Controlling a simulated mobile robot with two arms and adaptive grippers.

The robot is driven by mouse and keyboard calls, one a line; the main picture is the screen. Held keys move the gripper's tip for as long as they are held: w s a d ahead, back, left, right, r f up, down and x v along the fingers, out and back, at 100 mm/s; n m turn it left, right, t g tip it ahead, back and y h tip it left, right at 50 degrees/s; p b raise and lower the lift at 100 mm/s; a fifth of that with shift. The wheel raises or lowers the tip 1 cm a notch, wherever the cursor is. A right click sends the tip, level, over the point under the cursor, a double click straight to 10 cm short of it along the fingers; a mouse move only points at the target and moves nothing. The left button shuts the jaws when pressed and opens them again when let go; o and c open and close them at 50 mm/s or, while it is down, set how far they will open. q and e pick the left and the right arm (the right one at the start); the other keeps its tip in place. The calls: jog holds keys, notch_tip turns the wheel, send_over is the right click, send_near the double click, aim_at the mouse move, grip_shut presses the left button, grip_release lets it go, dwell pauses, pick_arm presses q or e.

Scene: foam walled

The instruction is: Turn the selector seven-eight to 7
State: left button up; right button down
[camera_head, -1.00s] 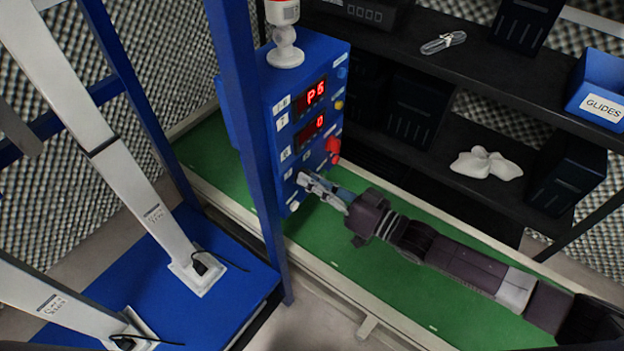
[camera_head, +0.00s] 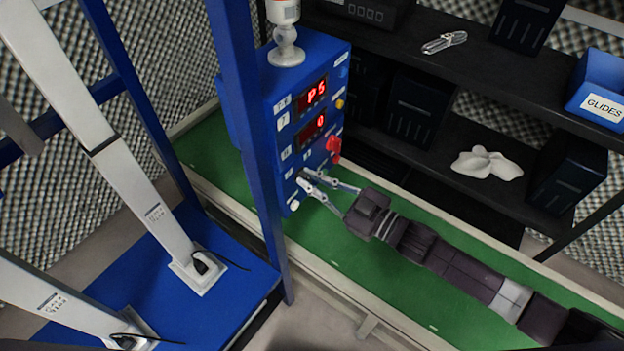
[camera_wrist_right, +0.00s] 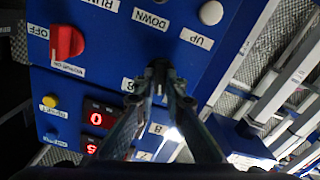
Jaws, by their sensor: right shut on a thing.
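The blue control panel (camera_head: 268,150) stands behind a blue post. A small dark selector knob (camera_wrist_right: 160,68) sits low on it, with small labels marked 8 and 7 around it in the wrist view. My right gripper (camera_head: 311,179) reaches the panel from the right. In the wrist view its fingertips (camera_wrist_right: 161,86) are closed on the dark knob and hide much of it, so I cannot tell where its pointer stands. The upper red display (camera_head: 316,92) reads P5 and the lower one (camera_head: 311,128) reads 0. My left gripper is out of view.
A red rotary switch (camera_wrist_right: 67,42) and white buttons by the UP and DOWN labels (camera_wrist_right: 211,12) are close to the fingers. A yellow button (camera_head: 340,104) is higher up. A dark shelf (camera_head: 440,110) stands behind on the right.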

jog(key=shift+n, duration=1.1)
jog(key=c, duration=2)
grip_release()
jog(key=v, duration=1.2)
